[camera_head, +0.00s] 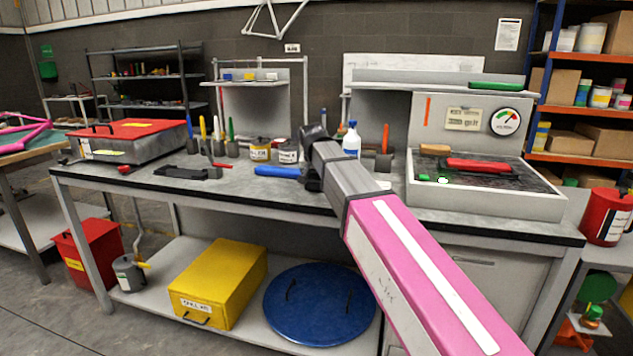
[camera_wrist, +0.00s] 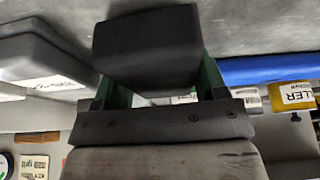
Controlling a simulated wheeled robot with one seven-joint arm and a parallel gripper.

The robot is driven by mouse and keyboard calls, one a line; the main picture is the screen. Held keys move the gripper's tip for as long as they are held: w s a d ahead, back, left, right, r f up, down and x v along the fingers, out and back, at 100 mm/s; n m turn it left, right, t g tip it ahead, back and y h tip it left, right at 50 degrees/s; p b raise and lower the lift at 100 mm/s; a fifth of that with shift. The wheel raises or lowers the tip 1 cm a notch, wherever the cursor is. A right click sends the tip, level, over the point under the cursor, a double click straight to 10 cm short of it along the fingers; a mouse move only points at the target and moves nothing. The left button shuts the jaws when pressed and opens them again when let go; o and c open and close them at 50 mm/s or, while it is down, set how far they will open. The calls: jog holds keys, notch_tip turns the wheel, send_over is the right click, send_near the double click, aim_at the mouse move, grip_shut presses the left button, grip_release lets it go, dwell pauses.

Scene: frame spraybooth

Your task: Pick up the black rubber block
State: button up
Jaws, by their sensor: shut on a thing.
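The black rubber block (camera_wrist: 147,48) is large and near in the wrist view, at the upper middle. My gripper (camera_wrist: 158,78) is shut on it, with green fingers showing at its two sides; the block hides part of them. In the head view my gripper (camera_head: 312,178) is a small dark shape over the middle of the workbench, beside a blue cylinder, and my arm partly hides it. I cannot make out the block there. In the wrist view the grey bench top appears behind the block, but the gap between them is unclear.
A blue cylinder (camera_head: 277,172) lies just left of my gripper. Labelled tins (camera_head: 261,150), a white bottle (camera_head: 351,140) and upright tools stand behind. A grey tray (camera_head: 485,198) is at right; a red-lidded box (camera_head: 130,130) is at left. The bench's front strip (camera_head: 250,194) looks clear.

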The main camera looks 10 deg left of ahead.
aim_at(315, 176)
jog(key=v, duration=0.4)
jog(key=shift+w+a+r, duration=0.2)
jog(key=shift+w+r, duration=0.05)
jog(key=shift+w, duration=0.15)
jog(key=s+a+r, duration=0.6)
jog(key=s, duration=0.3)
jog(key=shift+r, duration=0.15)
jog(key=shift+w, duration=0.1)
jog(key=o, duration=0.3)
jog(key=shift+c, duration=0.6)
